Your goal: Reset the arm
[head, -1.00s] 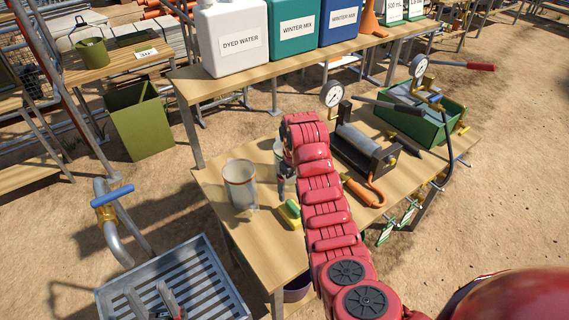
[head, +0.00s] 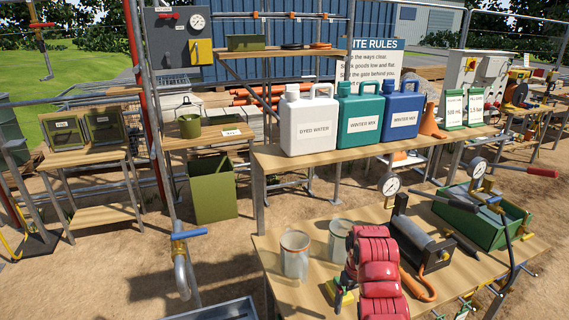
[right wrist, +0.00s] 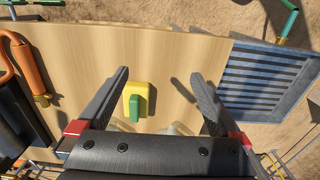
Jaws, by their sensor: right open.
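My right arm is red and rises from the bottom of the head view, in front of the work table (head: 462,282). In the right wrist view the right gripper (right wrist: 159,74) is open, with two dark fingers wide apart and nothing between the tips. A yellow and green sponge-like block (right wrist: 137,100) lies on the table below it; its yellow edge shows beside the arm in the head view (head: 344,298). My left gripper is not in view.
Two clear jars (head: 294,256) (head: 340,240) stand left of the arm. A cylinder device (head: 420,243), an orange-handled tool (head: 417,287) and a green bin (head: 488,222) are to the right. Three jugs (head: 308,122) stand on the shelf behind. A slatted metal tray (right wrist: 262,75) adjoins the table.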

